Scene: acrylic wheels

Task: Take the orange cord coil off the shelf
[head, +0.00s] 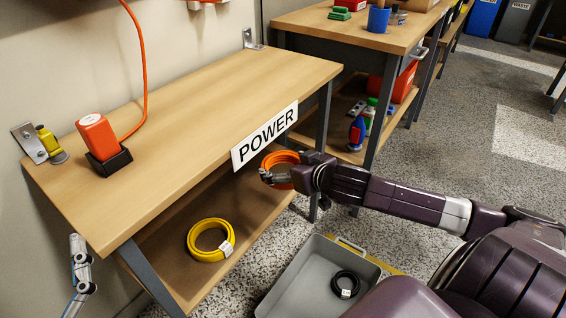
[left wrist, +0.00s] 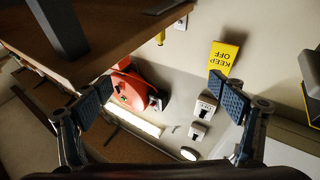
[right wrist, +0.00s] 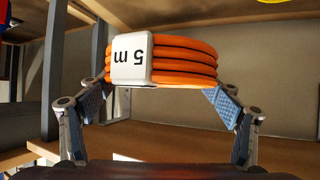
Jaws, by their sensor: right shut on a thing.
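The orange cord coil (head: 281,160) is at the right end of the lower shelf (head: 162,246), just below the POWER sign. My right gripper (head: 275,178) is shut on the coil, one finger at each side. Whether the coil touches the shelf is hard to tell. My left gripper (left wrist: 168,92) is open and empty; in the head view only part of it shows at the lower left edge (head: 82,272).
A yellow coil (head: 211,240) lies on the lower shelf. A grey bin (head: 310,275) with a black coil (head: 345,284) stands on the floor in front. The tabletop (head: 190,110) and its POWER sign (head: 264,134) overhang the shelf. A table leg (head: 322,130) stands close to the right gripper.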

